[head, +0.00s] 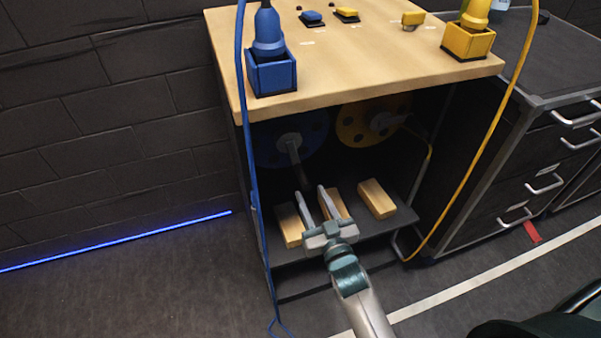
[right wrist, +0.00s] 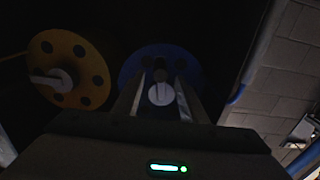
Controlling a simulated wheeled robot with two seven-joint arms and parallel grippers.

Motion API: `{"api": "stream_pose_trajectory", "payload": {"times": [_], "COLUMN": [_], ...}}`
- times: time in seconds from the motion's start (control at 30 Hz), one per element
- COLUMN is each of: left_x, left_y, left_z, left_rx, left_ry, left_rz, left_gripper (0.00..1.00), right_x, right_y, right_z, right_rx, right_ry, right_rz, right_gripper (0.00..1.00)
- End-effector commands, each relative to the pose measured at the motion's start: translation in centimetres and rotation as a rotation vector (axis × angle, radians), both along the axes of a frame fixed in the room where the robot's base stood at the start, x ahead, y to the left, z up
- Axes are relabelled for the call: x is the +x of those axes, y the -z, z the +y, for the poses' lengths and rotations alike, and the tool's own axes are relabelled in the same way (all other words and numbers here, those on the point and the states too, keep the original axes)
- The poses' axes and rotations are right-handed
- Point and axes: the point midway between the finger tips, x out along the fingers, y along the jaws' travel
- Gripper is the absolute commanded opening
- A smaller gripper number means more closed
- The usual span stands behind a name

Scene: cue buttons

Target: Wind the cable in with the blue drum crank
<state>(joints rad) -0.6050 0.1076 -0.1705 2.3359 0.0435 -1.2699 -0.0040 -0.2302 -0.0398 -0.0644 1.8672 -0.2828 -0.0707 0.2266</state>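The blue drum (head: 268,152) is mounted in the dark space under the wooden tabletop. Its crank (head: 295,158) has a pale hub and a grey handle reaching down and forward. In the right wrist view the blue drum (right wrist: 130,70) is straight ahead, with the crank's pale hub (right wrist: 160,95) between my fingers. My right gripper (head: 310,190) is open, its fingertips close to the handle's near end; contact cannot be told. The blue cable (head: 251,170) hangs down the table's left side to the floor. My left gripper is not in view.
A yellow drum (head: 352,124) with its own crank is right of the blue one. Several wooden blocks (head: 376,198) lie on the lower shelf (head: 395,222). A blue holder (head: 272,76) and yellow holder (head: 467,40) stand on the tabletop (head: 370,62). A yellow cable (head: 480,150) hangs right.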

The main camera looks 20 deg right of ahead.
Motion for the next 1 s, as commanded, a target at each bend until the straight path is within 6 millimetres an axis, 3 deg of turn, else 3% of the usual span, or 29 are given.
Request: {"api": "stream_pose_trajectory", "payload": {"times": [0.3, 0.5, 0.7, 1.0], "left_x": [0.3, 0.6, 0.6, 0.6], "left_y": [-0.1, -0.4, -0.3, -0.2], "left_z": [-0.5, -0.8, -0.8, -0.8], "left_rx": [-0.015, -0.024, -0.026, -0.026], "left_ry": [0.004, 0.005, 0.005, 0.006], "left_rz": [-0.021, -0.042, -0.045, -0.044], "left_gripper": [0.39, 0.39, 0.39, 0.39], "right_x": [5.7, 8.3, 9.5, 9.7], "right_y": [0.0, 0.0, 0.0, 0.0], "right_z": [0.2, 0.3, 0.3, 0.4], "right_rx": [0.000, 0.000, 0.000, 0.000], "right_ry": [0.000, 0.000, 0.000, 0.000], "right_rz": [-0.001, 0.000, 0.000, 0.000], "right_gripper": [0.39, 0.39, 0.39, 0.39]}}
